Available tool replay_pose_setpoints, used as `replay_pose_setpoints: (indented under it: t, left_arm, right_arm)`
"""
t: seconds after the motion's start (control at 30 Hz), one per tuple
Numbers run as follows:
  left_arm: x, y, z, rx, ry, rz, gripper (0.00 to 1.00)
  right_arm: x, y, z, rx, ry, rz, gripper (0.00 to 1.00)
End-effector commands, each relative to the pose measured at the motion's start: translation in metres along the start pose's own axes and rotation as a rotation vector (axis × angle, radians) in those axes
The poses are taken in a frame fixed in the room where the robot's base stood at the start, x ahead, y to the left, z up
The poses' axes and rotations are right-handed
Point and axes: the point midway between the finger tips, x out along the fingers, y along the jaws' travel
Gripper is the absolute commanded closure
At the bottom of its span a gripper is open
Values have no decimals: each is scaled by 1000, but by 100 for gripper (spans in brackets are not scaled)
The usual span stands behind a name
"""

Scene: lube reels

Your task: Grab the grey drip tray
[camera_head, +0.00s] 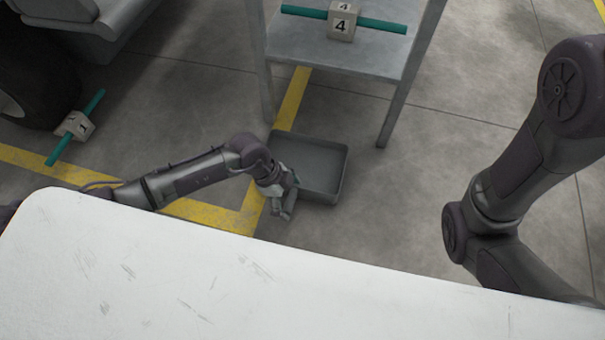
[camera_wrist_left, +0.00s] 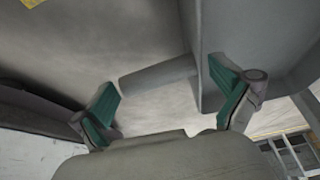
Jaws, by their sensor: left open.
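The grey drip tray (camera_head: 325,190) is a shallow rectangular pan on the floor in the head view, in front of the metal stand. My left gripper (camera_head: 287,196) is at the tray's near left corner, its jaws partly hard to make out there. In the left wrist view my left gripper (camera_wrist_left: 165,88) is open, with green pads apart. A grey wall, seemingly the tray's (camera_wrist_left: 200,30), rises by the right finger. A short grey bar (camera_wrist_left: 158,76) juts from it into the space between the fingers; I see no grip on it. My right gripper is out of view.
A metal stand (camera_head: 340,52) behind the tray bears a block marked 4 (camera_head: 343,24) on a green rod. A block marked 1 (camera_head: 77,124) lies at the left near a tyre (camera_head: 35,75). A white surface (camera_head: 200,270) fills the foreground. Floor right of the tray is clear.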

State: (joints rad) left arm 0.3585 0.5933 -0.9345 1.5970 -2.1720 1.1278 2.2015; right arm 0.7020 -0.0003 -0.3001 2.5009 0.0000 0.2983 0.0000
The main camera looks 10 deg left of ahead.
Motion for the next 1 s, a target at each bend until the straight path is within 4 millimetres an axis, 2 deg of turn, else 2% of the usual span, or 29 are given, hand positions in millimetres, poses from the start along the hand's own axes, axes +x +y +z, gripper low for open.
replay_pose_setpoints:
  t: [0.07,0.33,0.7,0.8,1.0]
  left_arm:
    - [8,-1,0,0,1,-1,0]
    - [7,0,0,-1,0,-1,0]
    - [7,0,0,-1,0,-1,62]
    - [6,-1,-1,0,1,-3,76]
    - [6,-1,0,0,1,-3,76]
  right_arm:
    - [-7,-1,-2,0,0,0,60]
    - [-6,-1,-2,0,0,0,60]
    - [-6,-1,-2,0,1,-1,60]
    - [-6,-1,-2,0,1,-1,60]
    - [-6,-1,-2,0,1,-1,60]
